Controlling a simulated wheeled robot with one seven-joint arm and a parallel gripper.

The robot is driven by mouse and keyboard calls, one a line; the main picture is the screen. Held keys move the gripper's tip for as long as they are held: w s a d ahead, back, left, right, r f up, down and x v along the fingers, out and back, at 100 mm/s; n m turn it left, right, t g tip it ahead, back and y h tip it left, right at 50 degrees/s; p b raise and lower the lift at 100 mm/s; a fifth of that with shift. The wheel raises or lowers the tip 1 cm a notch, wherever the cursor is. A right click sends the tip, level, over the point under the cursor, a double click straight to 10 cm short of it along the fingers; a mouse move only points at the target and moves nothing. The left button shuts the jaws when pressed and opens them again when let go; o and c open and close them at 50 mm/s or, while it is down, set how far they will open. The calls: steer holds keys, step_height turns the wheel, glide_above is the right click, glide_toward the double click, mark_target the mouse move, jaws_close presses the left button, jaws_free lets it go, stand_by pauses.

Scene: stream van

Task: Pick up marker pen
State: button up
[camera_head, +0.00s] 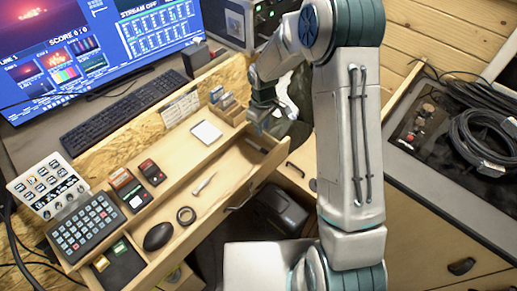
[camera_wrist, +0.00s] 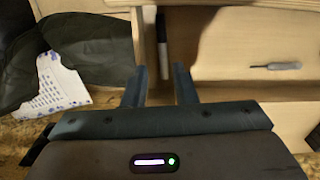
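A slim marker pen with a dark upper part and a pale lower part (camera_wrist: 162,35) lies in a narrow space beside a wooden divider in the wrist view. In the head view a small dark object (camera_head: 257,145) at the right end of the open drawer (camera_head: 222,188) looks like the same pen, partly unclear. My gripper (camera_wrist: 159,68) is open and empty. Its two fingers point toward the pen, which shows in the gap between the fingertips and beyond them. In the head view my gripper (camera_head: 259,122) is over the drawer's right end.
A screwdriver (camera_wrist: 276,66) lies in the drawer's larger part; a tape roll (camera_head: 186,215) is farther left. A black mouse (camera_head: 158,236) and a keypad (camera_head: 86,227) are at lower left. Dark fabric with a white patterned piece (camera_wrist: 52,85) is left of my fingers.

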mark_target(262, 149)
step_height(262, 149, down, 11)
steer(key=b, duration=0.5)
steer(key=shift+s+a+b, duration=0.1)
steer(key=shift+s+b, duration=0.05)
steer(key=shift+b, duration=0.25)
steer(key=shift+r, duration=0.15)
jaws_close()
